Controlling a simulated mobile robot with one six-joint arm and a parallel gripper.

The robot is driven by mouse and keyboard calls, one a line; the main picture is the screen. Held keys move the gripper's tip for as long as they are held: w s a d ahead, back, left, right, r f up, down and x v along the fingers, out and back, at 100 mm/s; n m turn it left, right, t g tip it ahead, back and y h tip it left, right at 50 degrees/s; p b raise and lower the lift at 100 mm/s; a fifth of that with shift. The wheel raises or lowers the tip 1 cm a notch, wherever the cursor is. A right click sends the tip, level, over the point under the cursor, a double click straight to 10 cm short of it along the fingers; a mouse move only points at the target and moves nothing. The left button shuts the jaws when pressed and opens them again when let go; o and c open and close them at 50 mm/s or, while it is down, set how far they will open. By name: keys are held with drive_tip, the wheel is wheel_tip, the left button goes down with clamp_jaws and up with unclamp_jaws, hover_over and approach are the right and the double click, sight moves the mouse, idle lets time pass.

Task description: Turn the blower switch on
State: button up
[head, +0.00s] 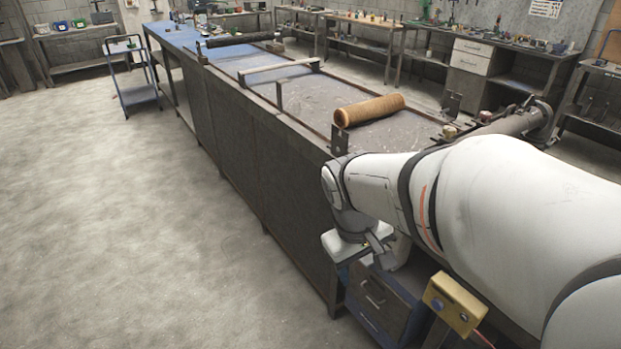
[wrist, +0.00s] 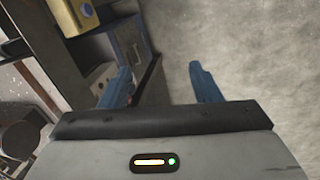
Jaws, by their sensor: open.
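A yellow box (head: 453,303) with a round button or knob on its face is at the lower right of the head view, beside the end of the long bench. It looks like the blower switch. I cannot tell whether the switch is on or off.
The long dark bench (head: 235,150) carries a brown mesh roll (head: 370,110) and a dark roller (head: 240,40). A drawer cabinet (head: 375,300) stands under its near end, close to my gripper. The concrete floor (head: 130,220) to the left is clear. A blue trolley (head: 138,95) stands farther back.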

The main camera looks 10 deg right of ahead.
drive_tip(key=w+d+f+n+g+h+b, duration=0.1)
drive_tip(key=w+d+f+n+h, duration=0.45)
drive_tip(key=w, duration=0.25)
drive_tip(key=w+d+f+n+g+h+b, duration=0.1)
drive_tip(key=w+d+f+n+g+h, duration=0.1)
drive_tip(key=w+d+f+n+h, duration=0.35)
drive_tip(key=w+a+f+n+t+h+b, duration=0.3)
drive_tip(key=w+f+n+t, duration=0.7)
drive_tip(key=w+f, duration=0.8)
drive_tip(key=shift+n+g+h, duration=0.4)
drive_tip(key=shift+n+g, duration=0.2)
drive_tip(key=shift+g, duration=0.1)
drive_tip(key=x, duration=0.2)
drive_tip(key=s+x, duration=0.1)
drive_tip(key=x, duration=0.2)
drive_tip(key=p+x, duration=0.1)
drive_tip(key=x, duration=0.1)
drive_tip(key=shift+d+f, duration=0.4)
drive_tip(key=shift+d, duration=0.1)
drive_tip(key=shift+c, duration=0.4)
